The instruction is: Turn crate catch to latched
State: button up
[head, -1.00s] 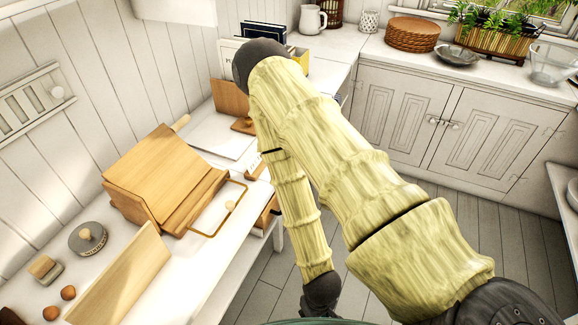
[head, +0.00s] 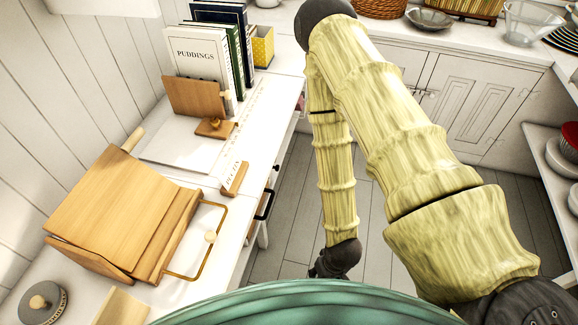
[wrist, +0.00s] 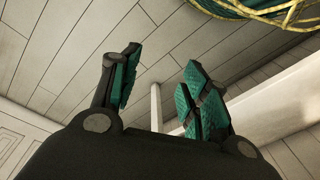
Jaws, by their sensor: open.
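A wooden box with a sloping lid (head: 115,205) stands on the white counter at the left of the head view. My gripper (head: 333,265) hangs low over the floor, right of the counter and well apart from the box. In the wrist view its teal-padded fingers (wrist: 160,85) are open with nothing between them.
Books (head: 205,60), a yellow box (head: 262,46) and a small wooden stand (head: 215,128) stand farther along the counter (head: 215,290). A drawer with a dark handle (head: 264,204) is in its front. The grey plank floor (head: 290,195) is clear. Open shelves (head: 550,160) stand at right.

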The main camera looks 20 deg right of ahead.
jog(key=w+a+f+t+y+b, duration=0.1)
jog(key=w+f+t+y+b, duration=0.2)
jog(key=w, duration=0.4)
jog(key=w+a+f+t+b, duration=0.1)
jog(key=w+f+b, duration=0.25)
jog(key=w, duration=0.45)
jog(key=n+t+y+b, duration=0.5)
jog(key=n+y+b, duration=0.45)
jog(key=b, duration=1.45)
send_near(278, 168)
jog(key=shift+m+y, duration=0.55)
jog(key=shift+y, duration=0.3)
jog(key=w+a+b, duration=0.1)
jog(key=w+a, duration=0.1)
jog(key=w+a+f+b, duration=0.1)
jog(key=w+a, duration=0.1)
jog(key=a, duration=0.1)
jog(key=w+a+f+b, duration=0.1)
jog(key=w+a, duration=0.1)
jog(key=shift+w+a+f, duration=0.25)
jog(key=shift+w+a, duration=0.05)
jog(key=shift+w, duration=0.05)
grip_shut()
